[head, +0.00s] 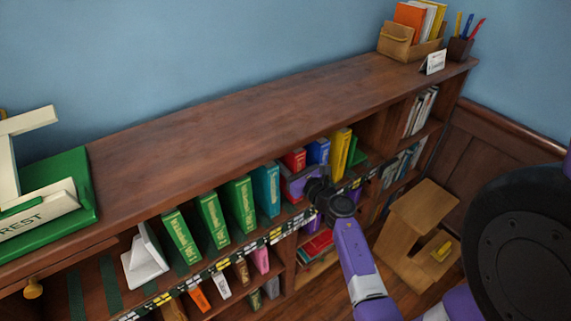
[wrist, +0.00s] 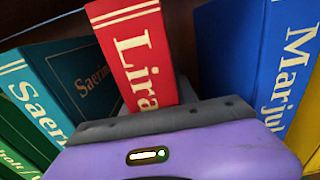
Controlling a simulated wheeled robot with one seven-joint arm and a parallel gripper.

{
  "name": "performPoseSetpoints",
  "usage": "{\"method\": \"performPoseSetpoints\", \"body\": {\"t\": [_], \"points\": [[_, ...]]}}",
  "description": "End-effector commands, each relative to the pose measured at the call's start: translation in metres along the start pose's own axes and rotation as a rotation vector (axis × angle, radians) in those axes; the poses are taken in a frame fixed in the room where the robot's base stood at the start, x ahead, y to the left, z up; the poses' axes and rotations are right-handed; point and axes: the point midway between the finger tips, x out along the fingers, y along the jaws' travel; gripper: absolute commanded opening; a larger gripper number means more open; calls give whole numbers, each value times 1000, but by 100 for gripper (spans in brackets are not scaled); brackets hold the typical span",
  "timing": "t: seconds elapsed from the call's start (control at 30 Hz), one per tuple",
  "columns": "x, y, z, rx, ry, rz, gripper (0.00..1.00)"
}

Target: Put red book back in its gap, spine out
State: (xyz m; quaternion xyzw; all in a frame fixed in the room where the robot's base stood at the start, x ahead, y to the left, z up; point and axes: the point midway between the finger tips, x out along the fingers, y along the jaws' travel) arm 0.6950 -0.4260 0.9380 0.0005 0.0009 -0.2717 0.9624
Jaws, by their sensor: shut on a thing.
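The red book (head: 294,159) stands upright on the upper shelf between a teal book (head: 267,190) and a blue book (head: 318,151). In the wrist view the red book (wrist: 134,55) shows its lettered spine facing out toward me; its lower part is hidden behind my gripper. My gripper (head: 308,188) is at the shelf front, shut on the red book; its dark edge (wrist: 165,118) crosses the lower spine in the wrist view. A dark space shows between the red and blue books there.
Several green books (head: 240,204) stand left of the teal one, and a yellow book (head: 340,154) stands right of the blue. A white bookend (head: 144,258) is farther left. The bookcase top (head: 230,115) overhangs the shelf. A wooden step stool (head: 418,225) stands at right.

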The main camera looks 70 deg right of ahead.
Motion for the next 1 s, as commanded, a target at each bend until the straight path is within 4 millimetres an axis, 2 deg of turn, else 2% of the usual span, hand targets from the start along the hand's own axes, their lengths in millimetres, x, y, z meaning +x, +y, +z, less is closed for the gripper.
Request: {"method": "performPoseSetpoints", "body": {"t": [0.5,0.53,0.6,1.0], "points": [[1,0,-6,-2,-6,1,0],[0,0,-7,-1,-2,1,40],[0,0,-7,-1,-2,0,54],[0,0,-4,-1,-2,0,56]]}}
